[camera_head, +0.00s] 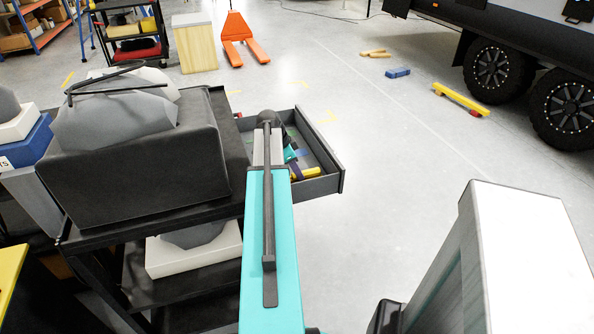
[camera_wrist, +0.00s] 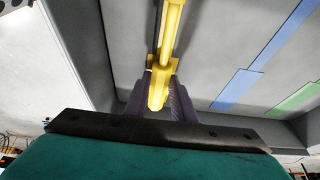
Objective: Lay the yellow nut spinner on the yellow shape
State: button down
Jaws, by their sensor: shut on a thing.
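The yellow nut spinner (camera_wrist: 168,38) is between the fingers of my gripper (camera_wrist: 158,92) in the wrist view. The fingers are shut on it, and its shaft points away from the palm. In the head view, a yellow piece of it (camera_head: 306,173) shows inside the open grey drawer (camera_head: 320,186), beside my arm. A blue shape (camera_wrist: 233,90) and a green shape (camera_wrist: 297,97) mark the drawer floor to the right of the spinner in the wrist view. I cannot make out the yellow shape; my arm covers part of the drawer.
A dark cart (camera_head: 218,103) with a large black box (camera_head: 135,180) stands left of my arm. Yellow and blue items (camera_head: 398,73) lie on the floor farther back, near the caravan wheels (camera_head: 492,72). The floor right of the drawer is clear.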

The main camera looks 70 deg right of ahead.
jog(key=shift+f, duration=0.1)
jog(key=c, duration=1.5)
grip_release()
jog(key=shift+b+v, duration=0.7)
jog(key=shift+v, duration=5.4)
jog(key=shift+w, duration=0.1)
